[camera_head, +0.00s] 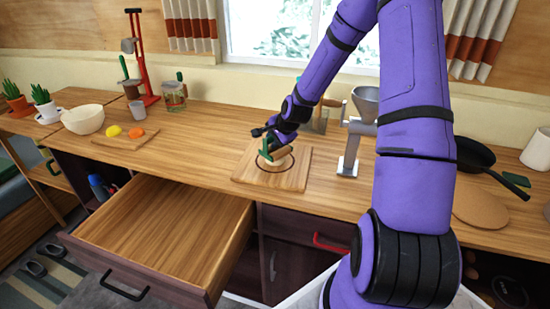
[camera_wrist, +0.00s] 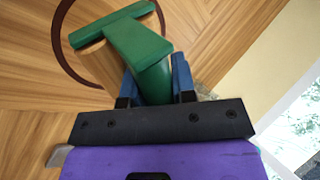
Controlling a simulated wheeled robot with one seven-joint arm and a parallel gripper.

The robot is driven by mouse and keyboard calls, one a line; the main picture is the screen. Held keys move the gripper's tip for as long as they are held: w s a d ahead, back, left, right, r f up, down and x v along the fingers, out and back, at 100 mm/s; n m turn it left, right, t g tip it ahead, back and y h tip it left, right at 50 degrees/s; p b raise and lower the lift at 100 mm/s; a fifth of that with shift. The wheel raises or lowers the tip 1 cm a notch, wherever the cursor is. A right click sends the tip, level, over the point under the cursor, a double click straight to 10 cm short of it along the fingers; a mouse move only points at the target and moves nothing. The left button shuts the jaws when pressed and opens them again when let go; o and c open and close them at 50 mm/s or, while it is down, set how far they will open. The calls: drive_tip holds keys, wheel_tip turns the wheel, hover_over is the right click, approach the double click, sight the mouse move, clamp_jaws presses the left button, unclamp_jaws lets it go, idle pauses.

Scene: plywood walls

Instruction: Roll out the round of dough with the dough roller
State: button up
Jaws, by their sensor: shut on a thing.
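The dough roller (camera_head: 282,153) has a green T-shaped handle and a pale wooden roller. My gripper (camera_head: 270,136) is shut on its green handle, which stands between the two blue fingers in the wrist view (camera_wrist: 155,82). The green handle (camera_wrist: 140,42) fills the middle of that view. The pale round of dough (camera_head: 272,163) lies on the square wooden board (camera_head: 293,181), inside its dark ring. The roller is over the dough and partly hides it. I cannot tell whether they touch. The dough is not clearly visible in the wrist view.
A metal grinder (camera_head: 350,150) stands close right of the board. A frying pan (camera_head: 480,155) lies farther right. An open, empty drawer (camera_head: 165,235) juts out at front left. A small board (camera_head: 125,142) with yellow and orange pieces and a bowl (camera_head: 83,120) are at left. Counter left of the board is clear.

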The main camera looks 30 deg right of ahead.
drive_tip(key=shift+w+f, duration=0.15)
drive_tip(key=shift+w, duration=0.5)
drive_tip(key=shift+s, duration=0.15)
drive_tip(key=shift+s+d, duration=0.1)
drive_tip(key=shift+s, duration=0.85)
drive_tip(key=shift+w, duration=0.1)
drive_tip(key=shift+w+a, duration=0.2)
drive_tip(key=shift+w, duration=0.9)
drive_tip(key=shift+s, duration=0.15)
drive_tip(key=shift+s+d, duration=0.2)
drive_tip(key=shift+s, duration=0.85)
drive_tip(key=shift+w, duration=0.15)
